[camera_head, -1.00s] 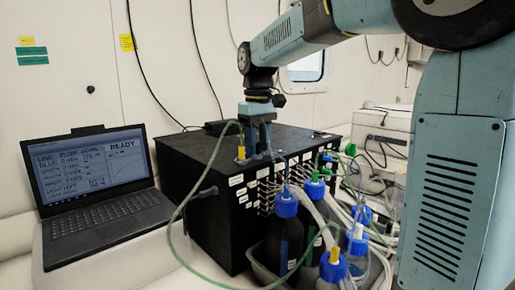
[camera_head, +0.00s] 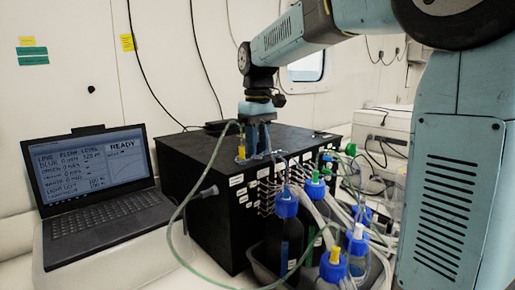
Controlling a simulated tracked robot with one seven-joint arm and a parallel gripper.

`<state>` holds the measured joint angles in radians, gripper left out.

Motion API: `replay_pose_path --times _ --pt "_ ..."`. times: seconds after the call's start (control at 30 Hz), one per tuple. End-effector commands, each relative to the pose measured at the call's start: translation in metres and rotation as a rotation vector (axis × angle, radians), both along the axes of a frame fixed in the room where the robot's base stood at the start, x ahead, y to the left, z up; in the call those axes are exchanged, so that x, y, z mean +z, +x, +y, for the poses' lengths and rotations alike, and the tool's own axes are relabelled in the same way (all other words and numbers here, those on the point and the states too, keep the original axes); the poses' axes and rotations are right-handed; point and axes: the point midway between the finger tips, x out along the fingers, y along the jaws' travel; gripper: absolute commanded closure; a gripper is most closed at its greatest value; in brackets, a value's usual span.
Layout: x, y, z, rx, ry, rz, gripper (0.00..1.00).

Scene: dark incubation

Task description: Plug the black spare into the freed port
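My gripper (camera_head: 257,152) points down at the top front edge of the black box (camera_head: 200,155). Its blue fingers are close together, and whether they hold anything is hidden. A yellow plug (camera_head: 241,151) stands beside the left finger, near the end of a green tube (camera_head: 184,205). Labelled ports (camera_head: 266,193) line the box front. Which one is free cannot be told.
Blue-capped bottles (camera_head: 286,205) and a tangle of tubes crowd the front of the box. A laptop (camera_head: 95,180) reading READY stands on the left. The green tube loops across the space between laptop and bottles.

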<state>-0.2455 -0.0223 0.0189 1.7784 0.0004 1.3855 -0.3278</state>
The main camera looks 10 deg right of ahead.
Motion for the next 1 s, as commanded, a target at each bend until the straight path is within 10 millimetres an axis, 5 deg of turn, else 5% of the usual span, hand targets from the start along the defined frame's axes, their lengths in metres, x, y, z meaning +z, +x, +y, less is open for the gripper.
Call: replay_pose_path --times 0.37,1.0 --pt "0.0 0.0001 -0.0001 0.0 0.0 0.0 1.0" --pt "0.0063 0.0004 0.0 0.0 0.0 -0.001 1.0"
